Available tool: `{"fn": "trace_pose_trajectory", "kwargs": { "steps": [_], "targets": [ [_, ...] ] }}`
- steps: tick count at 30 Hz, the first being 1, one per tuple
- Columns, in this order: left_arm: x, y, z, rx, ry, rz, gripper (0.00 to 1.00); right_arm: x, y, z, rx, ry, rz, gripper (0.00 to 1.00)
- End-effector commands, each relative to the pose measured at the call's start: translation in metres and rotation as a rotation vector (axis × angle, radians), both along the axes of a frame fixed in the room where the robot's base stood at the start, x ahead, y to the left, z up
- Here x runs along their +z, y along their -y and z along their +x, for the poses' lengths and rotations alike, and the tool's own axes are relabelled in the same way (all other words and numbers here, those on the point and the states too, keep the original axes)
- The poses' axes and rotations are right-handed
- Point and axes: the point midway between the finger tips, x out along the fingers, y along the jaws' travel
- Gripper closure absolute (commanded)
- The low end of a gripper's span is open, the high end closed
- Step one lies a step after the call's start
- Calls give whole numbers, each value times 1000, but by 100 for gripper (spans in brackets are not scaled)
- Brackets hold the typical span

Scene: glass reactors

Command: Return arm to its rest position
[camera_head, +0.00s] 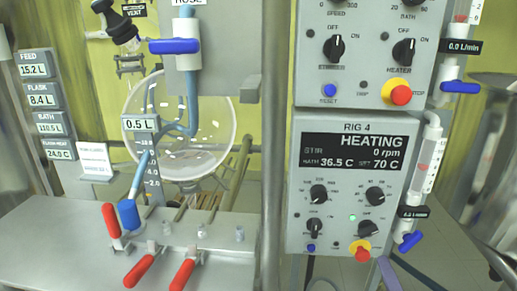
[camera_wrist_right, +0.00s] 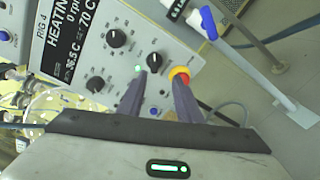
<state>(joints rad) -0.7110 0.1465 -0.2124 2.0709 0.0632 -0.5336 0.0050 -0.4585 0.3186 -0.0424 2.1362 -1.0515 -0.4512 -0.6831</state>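My right gripper (camera_wrist_right: 158,78) is open and empty in the right wrist view, its two purple-grey fingers apart in front of the lower control panel. In the head view only parts of its fingers (camera_head: 347,262) show at the bottom edge, below the panel. The panel (camera_head: 342,183) reads "RIG 4 HEATING", 0 rpm, bath 36.5 C, set 70 C. Its green lamp (camera_head: 352,217) is lit. Any contact between the fingers and the panel cannot be told. My left gripper is not in view.
A red-and-yellow button (camera_head: 361,251) sits low on the panel, close to the right fingers. A flow tube with a blue-handled valve (camera_head: 411,241) stands to its right. On the left are a round glass flask (camera_head: 180,125) and a bench with red-handled valves (camera_head: 140,270).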

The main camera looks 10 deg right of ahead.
Motion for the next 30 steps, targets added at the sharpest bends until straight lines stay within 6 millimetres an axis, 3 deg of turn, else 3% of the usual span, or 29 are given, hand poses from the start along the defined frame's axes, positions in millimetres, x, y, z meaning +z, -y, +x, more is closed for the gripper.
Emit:
{"fn": "trace_pose_trajectory", "kwargs": {
  "steps": [5, 9, 15, 20, 30],
  "targets": [
    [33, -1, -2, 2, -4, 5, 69, -54, -35, -32, -36, -155, 547, 68],
    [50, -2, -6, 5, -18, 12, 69, -104, -87, -80, -166, -307, 1114, 68],
    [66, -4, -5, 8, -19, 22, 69, -138, -156, -141, -406, -450, 1692, 68],
    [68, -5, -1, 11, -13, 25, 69, -145, -179, -160, -503, -488, 1867, 68],
    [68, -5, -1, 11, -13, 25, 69, -145, -179, -160, -503, -488, 1867, 68]
  ]
}}
